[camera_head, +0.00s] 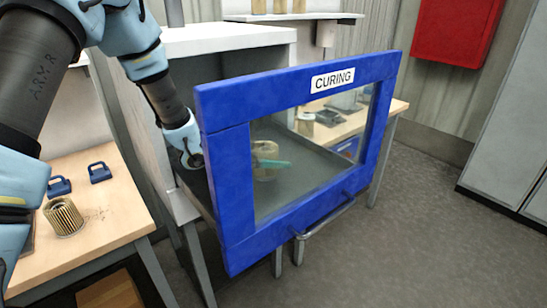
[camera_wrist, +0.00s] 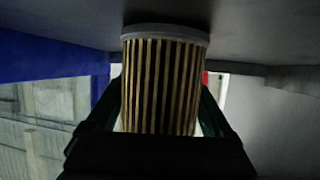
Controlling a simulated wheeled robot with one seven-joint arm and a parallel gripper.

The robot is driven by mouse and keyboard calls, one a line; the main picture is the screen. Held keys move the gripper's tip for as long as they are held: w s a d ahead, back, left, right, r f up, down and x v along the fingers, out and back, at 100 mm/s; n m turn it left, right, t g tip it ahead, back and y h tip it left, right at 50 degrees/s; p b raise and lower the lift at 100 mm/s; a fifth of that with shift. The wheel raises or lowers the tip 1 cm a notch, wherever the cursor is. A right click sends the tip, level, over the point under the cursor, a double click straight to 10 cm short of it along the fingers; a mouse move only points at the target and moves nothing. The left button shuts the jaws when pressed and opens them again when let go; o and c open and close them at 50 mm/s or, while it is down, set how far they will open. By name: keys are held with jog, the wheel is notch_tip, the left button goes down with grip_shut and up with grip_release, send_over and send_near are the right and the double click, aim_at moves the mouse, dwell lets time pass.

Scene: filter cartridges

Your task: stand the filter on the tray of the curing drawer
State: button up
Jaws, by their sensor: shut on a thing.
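The curing drawer (camera_head: 237,182) is pulled out, with a blue windowed front and a "CURING" label. Its grey tray (camera_head: 310,165) shows through the window and fills the top of the wrist view (camera_wrist: 60,18). My arm reaches in behind the front. My gripper (camera_head: 272,163) is shut on a pleated tan filter (camera_head: 264,149), seen through the window. In the wrist view the filter (camera_wrist: 165,85) sits between the fingers, its grey end cap toward the tray. The cap is at or very near the tray surface; I cannot tell whether it touches.
Another pleated filter (camera_head: 63,217) stands on the wooden table (camera_head: 110,225) at left, near two blue objects (camera_head: 99,172). The blue drawer front stands as a wall before my gripper. A second bench (camera_head: 385,112) is behind it. A red box (camera_head: 457,30) hangs on the wall.

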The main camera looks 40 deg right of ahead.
jog(key=shift+f, duration=0.15)
jog(key=o, duration=1.1)
jog(key=shift+a, duration=0.1)
jog(key=b+v, duration=0.3)
jog(key=v, duration=0.7)
jog(key=shift+w+a+r, duration=0.1)
jog(key=shift+a+r, duration=0.15)
jog(key=shift+a, duration=0.1)
